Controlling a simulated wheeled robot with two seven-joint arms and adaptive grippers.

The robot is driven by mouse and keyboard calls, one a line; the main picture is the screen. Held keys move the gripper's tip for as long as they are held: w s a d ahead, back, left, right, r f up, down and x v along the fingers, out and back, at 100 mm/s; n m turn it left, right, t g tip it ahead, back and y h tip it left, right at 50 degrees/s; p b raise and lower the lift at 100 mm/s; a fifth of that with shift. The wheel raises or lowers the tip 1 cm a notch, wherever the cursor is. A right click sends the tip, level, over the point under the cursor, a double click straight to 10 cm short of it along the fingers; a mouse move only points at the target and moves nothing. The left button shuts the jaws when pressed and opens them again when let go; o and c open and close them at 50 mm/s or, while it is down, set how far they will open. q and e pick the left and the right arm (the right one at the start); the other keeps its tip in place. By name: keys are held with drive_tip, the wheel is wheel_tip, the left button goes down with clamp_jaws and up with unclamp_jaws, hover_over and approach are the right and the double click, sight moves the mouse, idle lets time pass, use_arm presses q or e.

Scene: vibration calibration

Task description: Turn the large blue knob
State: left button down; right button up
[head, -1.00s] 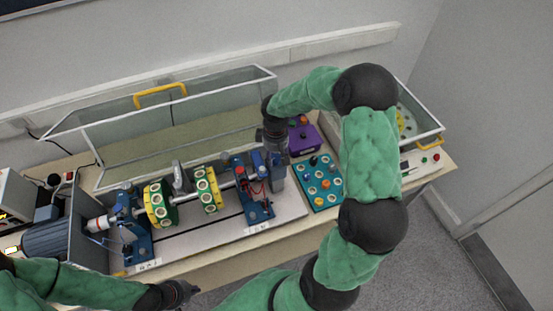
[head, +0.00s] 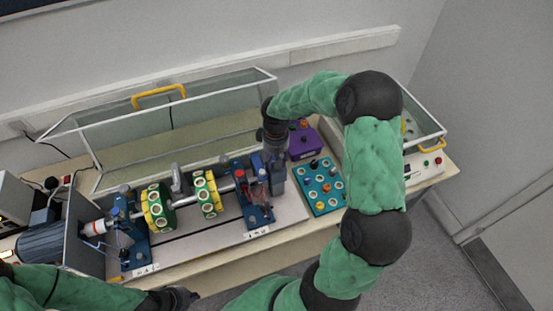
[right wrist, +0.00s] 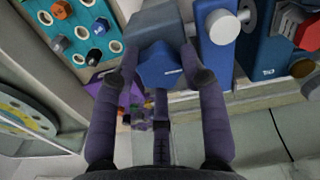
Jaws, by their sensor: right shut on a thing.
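The large blue knob (right wrist: 162,68) is star-shaped and sits on a dark grey-blue block beside the blue bearing stand, seen in the right wrist view. My right gripper (right wrist: 161,78) is shut on the blue knob, with purple-grey fingers on both sides of it. In the head view the right gripper (head: 275,150) reaches down at the right end of the shaft rig, and its fingers hide the knob there. My left gripper (head: 188,298) is low in the head view, off the table's front edge and away from the rig; its fingers are too dark to judge.
A teal tray (head: 335,204) with several fittings lies right of the rig, with a purple box (head: 305,146) behind it. A clear cover (head: 120,155) with a yellow handle stands at the back. Green and yellow discs (head: 158,208) sit on the shaft.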

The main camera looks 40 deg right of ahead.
sight(274, 159)
drive_tip(key=o, duration=0.9)
drive_tip(key=shift+w+r, duration=0.1)
drive_tip(key=shift+w, duration=0.2)
drive_tip(key=shift+o, duration=1.2)
drive_tip(key=shift+w, duration=0.1)
wheel_tip(274, 159, up, 12)
